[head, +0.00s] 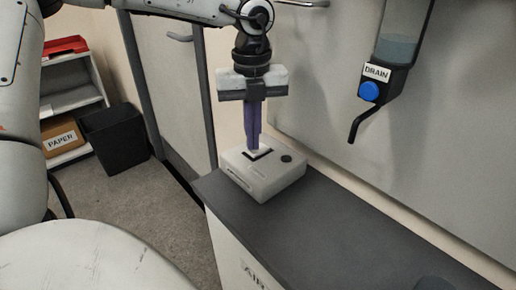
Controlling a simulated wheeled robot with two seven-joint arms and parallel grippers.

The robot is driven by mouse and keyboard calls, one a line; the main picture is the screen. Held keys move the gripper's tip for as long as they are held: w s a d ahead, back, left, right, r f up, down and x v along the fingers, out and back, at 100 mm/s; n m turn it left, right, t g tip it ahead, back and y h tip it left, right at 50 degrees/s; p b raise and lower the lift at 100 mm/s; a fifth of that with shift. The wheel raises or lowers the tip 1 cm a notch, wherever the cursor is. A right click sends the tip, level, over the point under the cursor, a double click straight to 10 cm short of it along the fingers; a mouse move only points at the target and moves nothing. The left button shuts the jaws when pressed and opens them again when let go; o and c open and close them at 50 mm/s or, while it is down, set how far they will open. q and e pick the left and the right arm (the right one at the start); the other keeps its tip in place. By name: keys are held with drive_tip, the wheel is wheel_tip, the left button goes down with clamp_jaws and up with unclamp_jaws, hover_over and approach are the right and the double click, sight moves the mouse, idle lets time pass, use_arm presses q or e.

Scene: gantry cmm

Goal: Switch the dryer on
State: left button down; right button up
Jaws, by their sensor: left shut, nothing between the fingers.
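A white box-shaped unit (264,178), which seems to be the dryer, sits on the dark top of a cabinet (310,215). Its top has a dark-framed rocker switch (258,154) and a round dark knob (286,158). My left gripper (256,145) points straight down over the unit, its purple fingers shut with nothing between them. The fingertips are at the switch and hide part of it. I cannot tell whether they touch it or which way the switch is set. My right gripper is not in view.
A clear container with a DRAIN label (376,71), a blue button (369,91) and a bent black spout hangs at the right. A black bin (113,138), a PAPER box (62,138) and shelves stand at the left. The cabinet top right of the unit is mostly clear.

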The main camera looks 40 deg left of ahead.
use_arm(q)
drive_tip(key=shift+f+b, duration=0.35)
drive_tip(key=shift+f, duration=0.05)
drive_tip(key=shift+r, duration=0.15)
wheel_tip(320, 180, up, 7)
drive_tip(key=p, duration=0.4)
idle(0.5)
drive_tip(key=shift+s, duration=0.1)
idle(0.4)
